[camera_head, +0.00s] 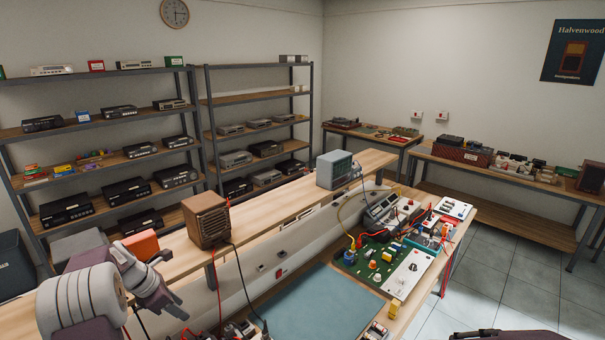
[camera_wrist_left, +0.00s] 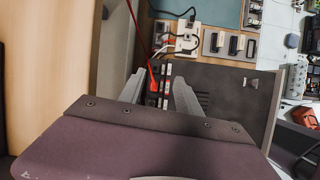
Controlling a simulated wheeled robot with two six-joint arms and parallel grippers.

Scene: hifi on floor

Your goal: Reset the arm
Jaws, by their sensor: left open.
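My left gripper (camera_head: 170,285) is at the lower left in the head view, above the near left part of the workbench (camera_head: 190,258). It is beside an orange box (camera_head: 140,245). In the left wrist view its two grey fingers (camera_wrist_left: 160,86) stand apart with nothing held between them. A red cable (camera_wrist_left: 134,20) and some small black and white parts (camera_wrist_left: 166,85) show beyond the gap. A purple and grey part of my right arm shows at the bottom right edge of the head view; its fingers are out of the frame.
A brown wooden radio (camera_head: 206,219) and a grey instrument (camera_head: 334,170) stand on the raised bench shelf. A blue mat (camera_head: 312,305) and a green circuit board (camera_head: 368,262) lie on the bench. Shelves of devices stand behind. Tiled floor (camera_head: 515,280) at right is clear.

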